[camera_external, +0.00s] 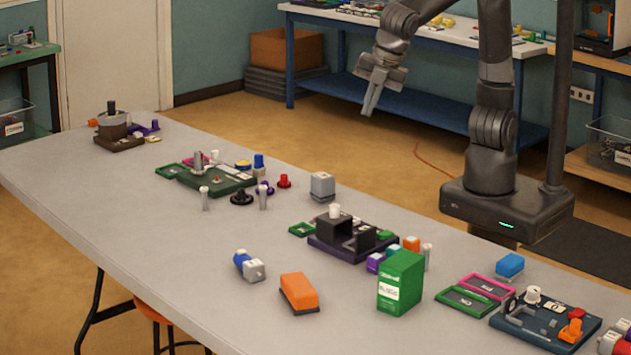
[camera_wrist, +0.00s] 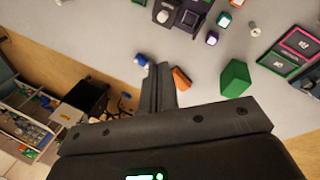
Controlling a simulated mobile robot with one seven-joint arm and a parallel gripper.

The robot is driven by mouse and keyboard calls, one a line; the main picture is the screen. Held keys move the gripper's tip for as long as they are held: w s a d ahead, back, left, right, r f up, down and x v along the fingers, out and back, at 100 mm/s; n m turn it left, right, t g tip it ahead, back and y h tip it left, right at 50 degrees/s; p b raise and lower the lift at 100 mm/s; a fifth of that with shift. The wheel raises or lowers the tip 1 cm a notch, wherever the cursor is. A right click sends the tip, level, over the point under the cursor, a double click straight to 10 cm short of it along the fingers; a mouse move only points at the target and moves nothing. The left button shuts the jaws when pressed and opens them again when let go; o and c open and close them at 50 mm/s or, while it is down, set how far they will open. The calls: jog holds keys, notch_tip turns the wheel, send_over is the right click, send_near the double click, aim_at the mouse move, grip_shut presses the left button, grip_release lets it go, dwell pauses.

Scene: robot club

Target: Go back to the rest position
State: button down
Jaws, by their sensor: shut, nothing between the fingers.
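My gripper (camera_external: 370,101) hangs high beyond the table's far edge in the external view, fingers pointing down and shut with nothing between them. In the wrist view the closed fingers (camera_wrist: 162,78) run together up the middle of the picture. My arm rises from its dark base at the right and bends over to the left. The gripper touches nothing.
The long grey table (camera_external: 180,260) holds a green box (camera_external: 400,283), an orange block (camera_external: 298,292), a grey cube (camera_external: 322,186) and several small boards with parts. A blue-framed bench (camera_external: 430,98) stands behind the arm.

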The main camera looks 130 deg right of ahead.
jog(key=s+a+f+m+t+y, duration=0.1)
jog(key=s+a+m, duration=0.1)
jog(key=s, duration=0.9)
jog(key=s+a+m+t+y, duration=0.1)
jog(key=s+m, duration=0.3)
jog(key=s, duration=0.6)
jog(key=shift+s+a+f+m+t+y, duration=0.4)
jog(key=shift+a+t, duration=0.3)
jog(key=shift+a, duration=0.05)
jog(key=c, duration=2.1)
grip_release()
jog(key=shift+c, duration=0.2)
